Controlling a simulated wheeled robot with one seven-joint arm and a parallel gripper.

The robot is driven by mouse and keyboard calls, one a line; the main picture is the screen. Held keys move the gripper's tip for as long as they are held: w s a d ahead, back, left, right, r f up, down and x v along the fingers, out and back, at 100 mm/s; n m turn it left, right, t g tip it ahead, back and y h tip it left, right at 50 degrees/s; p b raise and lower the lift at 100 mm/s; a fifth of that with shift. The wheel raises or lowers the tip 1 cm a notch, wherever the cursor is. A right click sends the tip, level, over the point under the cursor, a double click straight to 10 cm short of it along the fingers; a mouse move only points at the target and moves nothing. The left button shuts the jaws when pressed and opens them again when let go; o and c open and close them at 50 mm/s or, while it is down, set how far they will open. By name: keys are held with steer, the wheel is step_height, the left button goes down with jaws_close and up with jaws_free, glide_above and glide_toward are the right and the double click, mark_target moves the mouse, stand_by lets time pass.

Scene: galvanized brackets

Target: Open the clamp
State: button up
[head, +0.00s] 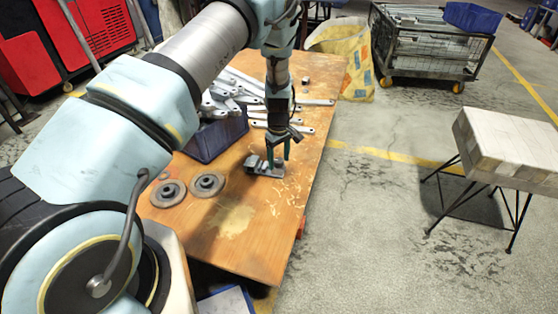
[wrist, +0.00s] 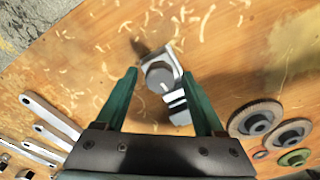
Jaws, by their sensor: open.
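The clamp (head: 262,167) is a small grey metal piece lying on the wooden workbench (head: 235,220). In the wrist view the clamp (wrist: 164,80) shows a round grey knob and a pale body, between my fingers in the picture. My gripper (head: 278,155) points down at the clamp, its green fingers close to it. In the wrist view my gripper (wrist: 160,88) is open, with one finger on each side of the clamp and a gap to each. Whether the fingertips touch the clamp cannot be told.
Grinding discs (head: 207,184) lie left of the clamp. A blue bin (head: 218,137) and several galvanized brackets (head: 292,128) lie behind it. Wood shavings are scattered around. The front of the bench is clear. A stool (head: 510,145) stands to the right.

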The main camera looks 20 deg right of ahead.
steer(key=m, duration=1.1)
steer(key=shift+m+b, duration=0.3)
steer(key=shift+b, duration=0.05)
steer(key=m, duration=0.3)
jaws_close()
